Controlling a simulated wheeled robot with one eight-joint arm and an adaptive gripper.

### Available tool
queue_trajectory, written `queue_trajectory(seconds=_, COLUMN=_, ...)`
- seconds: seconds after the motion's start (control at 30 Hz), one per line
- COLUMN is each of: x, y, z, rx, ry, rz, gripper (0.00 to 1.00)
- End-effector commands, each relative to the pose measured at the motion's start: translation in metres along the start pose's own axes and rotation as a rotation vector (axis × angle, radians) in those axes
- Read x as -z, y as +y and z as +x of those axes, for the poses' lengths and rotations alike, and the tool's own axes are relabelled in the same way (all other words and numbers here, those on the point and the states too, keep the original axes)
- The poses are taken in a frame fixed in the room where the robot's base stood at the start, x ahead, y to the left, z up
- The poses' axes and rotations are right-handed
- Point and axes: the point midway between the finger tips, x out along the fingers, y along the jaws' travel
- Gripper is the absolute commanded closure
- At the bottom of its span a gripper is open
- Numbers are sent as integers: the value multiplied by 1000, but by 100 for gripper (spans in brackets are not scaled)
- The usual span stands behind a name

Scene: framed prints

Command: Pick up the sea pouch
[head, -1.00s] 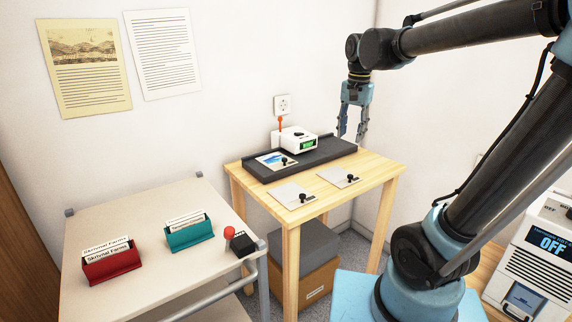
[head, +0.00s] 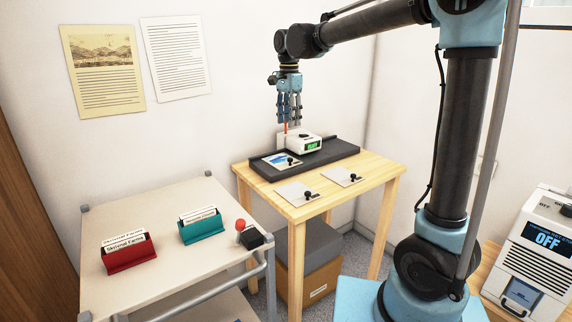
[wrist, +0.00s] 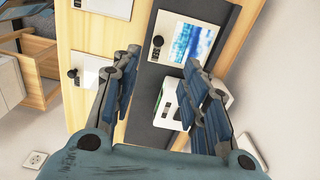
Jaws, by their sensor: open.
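The sea pouch (head: 276,160) is a flat pale sleeve with a blue sea picture and a black knob. It lies on the left part of the dark tray (head: 322,160) on the wooden table. In the wrist view the sea pouch (wrist: 196,43) is at the upper middle, beyond my fingertips, with its knob at its left edge. My gripper (head: 289,121) hangs fingers down above the back of the tray, over the white device. In the wrist view my gripper (wrist: 161,62) has its fingers apart, with nothing held between them.
The white device (head: 303,144) with a green display stands on the tray behind the pouch. Two pale knobbed pouches, one left (head: 298,193) and one right (head: 341,177), lie on the wooden table (head: 328,202). A cart (head: 185,270) at left holds a red and a teal card holder.

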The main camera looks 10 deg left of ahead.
Motion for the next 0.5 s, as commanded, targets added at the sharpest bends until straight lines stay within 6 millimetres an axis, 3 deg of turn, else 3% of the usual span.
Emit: queue_trajectory(seconds=0.5, x=7, y=3, z=88, rx=0, ry=0, rz=9, gripper=59)
